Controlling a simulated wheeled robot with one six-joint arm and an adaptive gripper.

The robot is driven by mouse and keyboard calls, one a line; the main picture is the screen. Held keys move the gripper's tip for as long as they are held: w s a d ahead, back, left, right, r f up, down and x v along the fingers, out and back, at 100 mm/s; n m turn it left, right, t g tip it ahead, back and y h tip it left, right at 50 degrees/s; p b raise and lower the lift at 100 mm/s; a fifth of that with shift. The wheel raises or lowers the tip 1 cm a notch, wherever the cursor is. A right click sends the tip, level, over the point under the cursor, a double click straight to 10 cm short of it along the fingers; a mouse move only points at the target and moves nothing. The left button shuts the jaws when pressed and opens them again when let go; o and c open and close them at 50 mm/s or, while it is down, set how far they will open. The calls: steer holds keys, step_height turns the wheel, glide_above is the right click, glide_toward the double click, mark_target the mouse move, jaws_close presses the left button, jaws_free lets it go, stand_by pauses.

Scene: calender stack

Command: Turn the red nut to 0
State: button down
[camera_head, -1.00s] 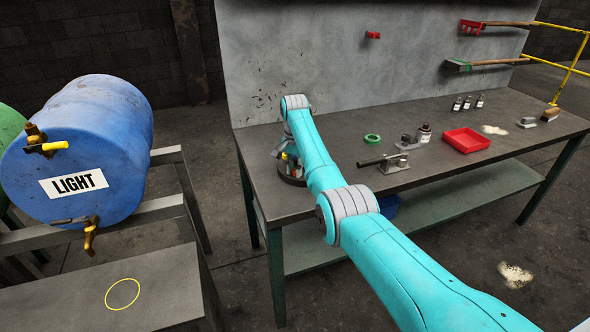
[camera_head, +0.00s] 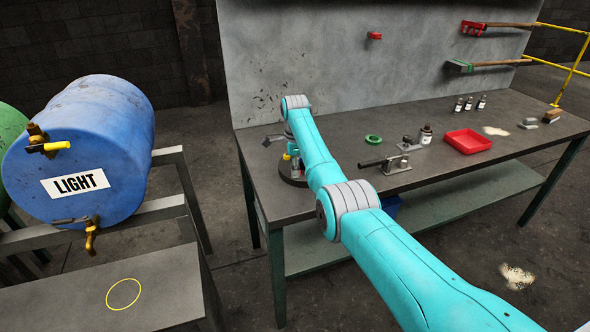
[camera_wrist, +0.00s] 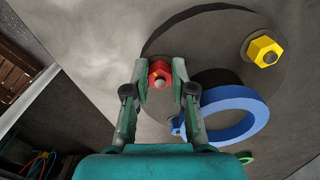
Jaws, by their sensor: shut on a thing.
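In the wrist view the red nut (camera_wrist: 160,74) sits on a round dark plate (camera_wrist: 212,30) with a bolt end in its middle. My gripper (camera_wrist: 160,80) has its two fingers on either side of the nut and is shut on it. A yellow nut (camera_wrist: 265,50) sits on the same plate to the right. A blue ring (camera_wrist: 262,116) lies just below and to the right of the red nut. In the head view the plate (camera_head: 287,178) is at the left end of the workbench (camera_head: 330,195), and my arm hides the red nut. No 0 mark is readable.
A green ring (camera_head: 373,140), a clamp-like tool (camera_head: 385,162) and a red tray (camera_head: 467,141) are on the bench to the right of my arm. Left of the bench, a blue drum (camera_head: 100,145) labelled LIGHT lies on a rack. The bench's back panel (camera_head: 330,60) rises behind.

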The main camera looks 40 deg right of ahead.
steer(key=shift+m, duration=0.6)
steer(key=c, duration=1)
jaws_free()
steer(key=shift+o, duration=0.2)
step_height(320, 180, up, 12)
